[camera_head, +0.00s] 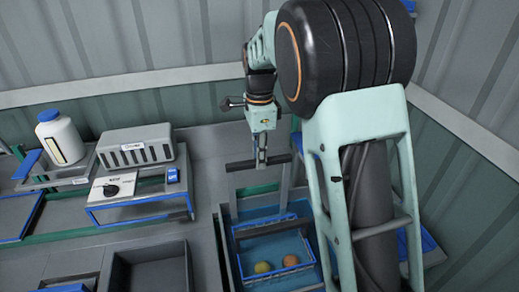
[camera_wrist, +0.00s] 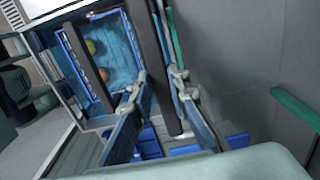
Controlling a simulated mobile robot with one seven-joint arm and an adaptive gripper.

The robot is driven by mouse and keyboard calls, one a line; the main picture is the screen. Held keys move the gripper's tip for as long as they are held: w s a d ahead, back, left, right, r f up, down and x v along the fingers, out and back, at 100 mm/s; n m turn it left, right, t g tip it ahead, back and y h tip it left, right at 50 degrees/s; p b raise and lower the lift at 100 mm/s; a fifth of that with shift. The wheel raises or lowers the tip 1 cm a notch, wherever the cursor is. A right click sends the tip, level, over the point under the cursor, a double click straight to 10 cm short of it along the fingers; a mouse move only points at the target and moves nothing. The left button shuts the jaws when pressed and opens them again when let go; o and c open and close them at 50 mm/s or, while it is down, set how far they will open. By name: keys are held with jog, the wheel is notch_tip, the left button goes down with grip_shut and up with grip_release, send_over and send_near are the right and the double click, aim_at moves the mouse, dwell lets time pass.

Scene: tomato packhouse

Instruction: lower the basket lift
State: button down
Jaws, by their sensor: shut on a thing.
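The basket lift shows in the head view as a grey upright frame with a dark crossbar (camera_head: 240,165) at its top. A blue-rimmed basket (camera_head: 268,219) sits low in the frame, in or over a blue tank. It holds a yellowish tomato (camera_head: 262,267) and an orange-red one (camera_head: 291,260). My gripper (camera_head: 262,160) points down and is shut on the crossbar near its middle. In the wrist view my fingers (camera_wrist: 158,88) lie on both sides of the dark bar, and the basket (camera_wrist: 77,65) with both tomatoes is beyond at the upper left. My arm hides the tank's right side.
A bench at the left holds a white bottle (camera_head: 61,138), a grey slotted box (camera_head: 135,147) and a box with a black knob (camera_head: 111,190). A grey open bin (camera_head: 150,275) stands left of the tank. Corrugated walls close off the back and right.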

notch_tip(320, 180, down, 12)
jog(key=b, duration=0.4)
jog(key=shift+s+r+b, duration=0.15)
jog(key=shift+r+b, duration=0.05)
jog(key=shift+b, duration=0.15)
jog(key=c, duration=1.8)
grip_release()
jog(key=shift+f, duration=0.1)
jog(key=shift+c, duration=0.2)
notch_tip(320, 180, up, 12)
jog(key=shift+r, duration=0.15)
jog(key=shift+r, duration=0.1)
